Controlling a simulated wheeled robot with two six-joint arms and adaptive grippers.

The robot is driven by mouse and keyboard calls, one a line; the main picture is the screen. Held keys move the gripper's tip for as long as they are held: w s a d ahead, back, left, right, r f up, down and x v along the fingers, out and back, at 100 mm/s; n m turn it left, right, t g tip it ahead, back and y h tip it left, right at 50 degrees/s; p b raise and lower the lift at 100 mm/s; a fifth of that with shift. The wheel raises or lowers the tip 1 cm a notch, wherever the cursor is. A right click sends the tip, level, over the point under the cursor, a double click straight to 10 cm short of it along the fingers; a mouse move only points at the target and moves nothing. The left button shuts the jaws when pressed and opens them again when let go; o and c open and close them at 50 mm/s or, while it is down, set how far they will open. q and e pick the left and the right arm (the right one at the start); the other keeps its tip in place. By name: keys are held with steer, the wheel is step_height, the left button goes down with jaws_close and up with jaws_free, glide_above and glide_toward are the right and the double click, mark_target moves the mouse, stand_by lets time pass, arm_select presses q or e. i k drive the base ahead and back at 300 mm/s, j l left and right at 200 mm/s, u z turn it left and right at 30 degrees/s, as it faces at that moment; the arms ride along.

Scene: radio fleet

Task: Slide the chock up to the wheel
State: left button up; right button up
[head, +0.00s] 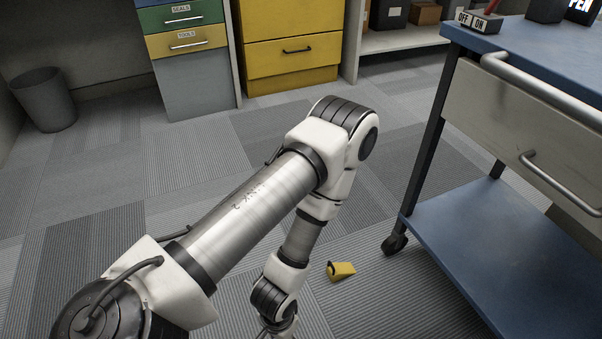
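A small yellow chock (343,271) with a dark part at its left end lies on the carpet, low in the middle of the head view. The wheel (395,243) is a black caster under the near-left corner of the blue cart, up and right of the chock. A gap of bare carpet separates the two. My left arm comes in from the lower left and bends down toward the floor. My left gripper (277,331) is left of and below the chock, apart from it. Its fingers are cut off by the bottom edge. My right gripper is not in view.
The blue cart (470,235) with a drawer and handles fills the right side. Yellow drawers (290,60) and a grey cabinet (200,85) stand at the back. A grey bin (45,100) stands at left. The carpet around the chock is clear.

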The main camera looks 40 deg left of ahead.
mark_target(336, 272)
steer(key=u, duration=0.9)
